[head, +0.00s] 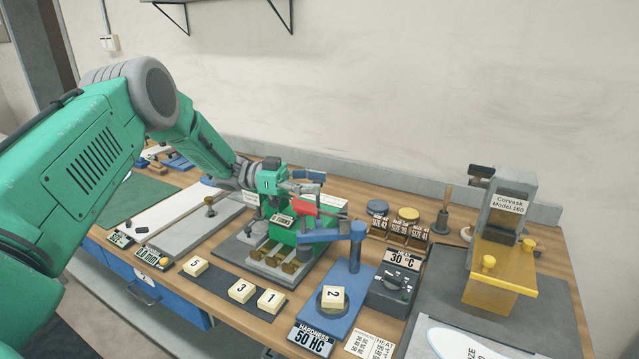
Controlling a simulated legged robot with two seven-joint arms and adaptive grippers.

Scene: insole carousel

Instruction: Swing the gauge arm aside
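The blue gauge arm (320,236) reaches left from the top of its upright post (356,250) on the blue hardness gauge base (343,312). A cream block marked 2 (333,296) sits in the round seat of the base, in front of the arm in the picture. The gauge display (311,340) reads 50 HC. My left gripper (312,181) is behind and above the gauge arm, apart from it in the picture, by a red part (303,207) of the green machine. Its fingers are small and overlap; their opening is unclear. My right gripper is out of view.
A green machine (284,233) stands left of the gauge. Blocks 5, 3 and 1 lie on a dark strip (228,291) in front. A grey control box (391,289) reading 30 °C stands close right, and the yellow Corvask press (500,270) farther right.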

